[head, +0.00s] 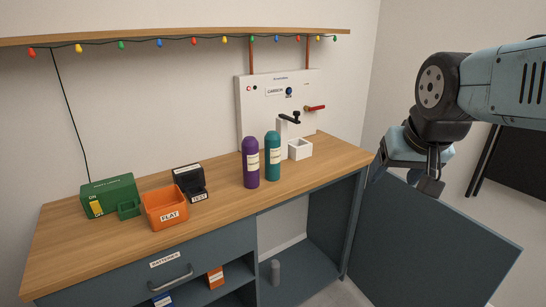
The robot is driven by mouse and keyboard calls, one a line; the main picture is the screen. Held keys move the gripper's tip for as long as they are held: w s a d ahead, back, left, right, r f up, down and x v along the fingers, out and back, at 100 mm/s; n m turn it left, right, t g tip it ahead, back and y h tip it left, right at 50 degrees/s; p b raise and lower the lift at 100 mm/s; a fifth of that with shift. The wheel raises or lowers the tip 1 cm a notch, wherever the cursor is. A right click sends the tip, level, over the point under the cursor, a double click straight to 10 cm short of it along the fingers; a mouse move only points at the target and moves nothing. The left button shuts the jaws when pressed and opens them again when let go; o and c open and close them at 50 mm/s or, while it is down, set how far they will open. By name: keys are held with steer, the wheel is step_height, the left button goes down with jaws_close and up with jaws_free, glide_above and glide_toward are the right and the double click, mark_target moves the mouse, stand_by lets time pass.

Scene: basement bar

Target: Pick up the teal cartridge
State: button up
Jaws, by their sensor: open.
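The teal cartridge (272,158) stands upright on the wooden counter, a rounded cylinder with a pale label. A purple cartridge (250,164) of similar shape stands close to its left. My gripper (430,187) hangs at the right of the view, beyond the counter's right end and well apart from the teal cartridge. It is open, and I see nothing between its fingers.
Behind the cartridges is a white wall panel (255,107) with a tap, red lever and small white box (300,149). An orange FLAT bin (165,207), black TEST box (190,182) and green box (108,196) stand left. An open cabinet door (430,250) juts out below right. The counter's front middle is clear.

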steer(key=shift+o, duration=0.3)
steer(key=w+a+f+m, duration=0.1)
steer(key=w+a+f, duration=0.1)
steer(key=w, duration=0.3)
steer(key=w+a+f+m+t, duration=0.1)
steer(key=w+a+f+m, duration=0.1)
steer(key=w, duration=0.4)
steer(key=shift+a+m+t, duration=0.3)
steer(key=shift+a, duration=0.3)
steer(key=m+t+y, duration=0.4)
steer(key=m+t, duration=0.6)
steer(key=m, duration=1.9)
glide_toward(275, 148)
steer(key=w, duration=0.1)
steer(key=x, duration=0.8)
steer(key=shift+w+a+f, duration=0.1)
steer(key=shift+w+a, duration=0.05)
steer(key=shift+w, duration=0.15)
steer(key=shift+x, duration=2.55)
steer(key=shift+a, duration=0.1)
